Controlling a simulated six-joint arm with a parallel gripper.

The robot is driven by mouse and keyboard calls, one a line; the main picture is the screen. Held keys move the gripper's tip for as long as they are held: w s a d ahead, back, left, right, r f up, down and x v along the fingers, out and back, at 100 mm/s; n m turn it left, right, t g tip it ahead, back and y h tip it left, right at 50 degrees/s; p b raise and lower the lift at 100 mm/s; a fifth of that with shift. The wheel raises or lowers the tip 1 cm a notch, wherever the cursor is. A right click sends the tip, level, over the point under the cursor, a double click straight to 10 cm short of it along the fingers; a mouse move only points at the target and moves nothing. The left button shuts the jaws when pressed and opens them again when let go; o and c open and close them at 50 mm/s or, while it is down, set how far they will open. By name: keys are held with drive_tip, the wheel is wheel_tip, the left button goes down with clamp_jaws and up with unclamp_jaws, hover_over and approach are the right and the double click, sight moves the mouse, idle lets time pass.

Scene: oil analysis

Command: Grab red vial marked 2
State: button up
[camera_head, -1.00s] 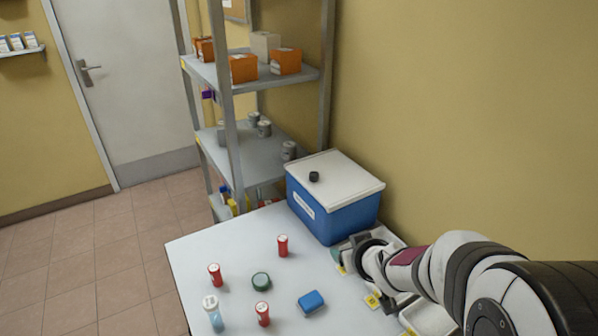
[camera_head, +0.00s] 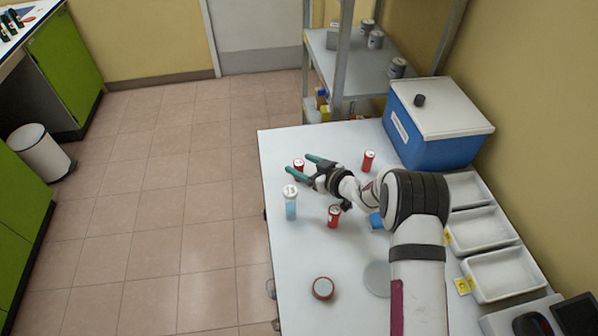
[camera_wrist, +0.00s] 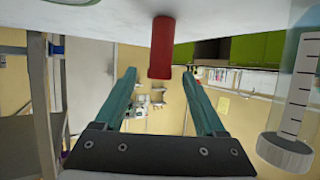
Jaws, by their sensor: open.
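Three red vials with white caps stand upright on the white table (camera_head: 300,270). One red vial (camera_head: 298,165) is at the far left, one red vial (camera_head: 369,160) at the back right, and one red vial (camera_head: 333,216) nearer the front. The numbers on their caps are too small to read. My gripper (camera_head: 297,164) is open, with its green fingers about the far-left vial. In the wrist view, where the room looks upside down, a red vial (camera_wrist: 161,50) appears centred between the fingers, near or just beyond their tips; the exact depth is unclear.
A clear bottle with blue liquid (camera_head: 291,203) stands close by, also in the wrist view (camera_wrist: 292,100). A round red-rimmed container (camera_head: 323,288), a blue cooler (camera_head: 436,130) and white trays (camera_head: 480,228) are also there.

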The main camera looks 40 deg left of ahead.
drive_tip(key=shift+x, duration=1)
clamp_jaws()
drive_tip(key=shift+r, duration=0.15)
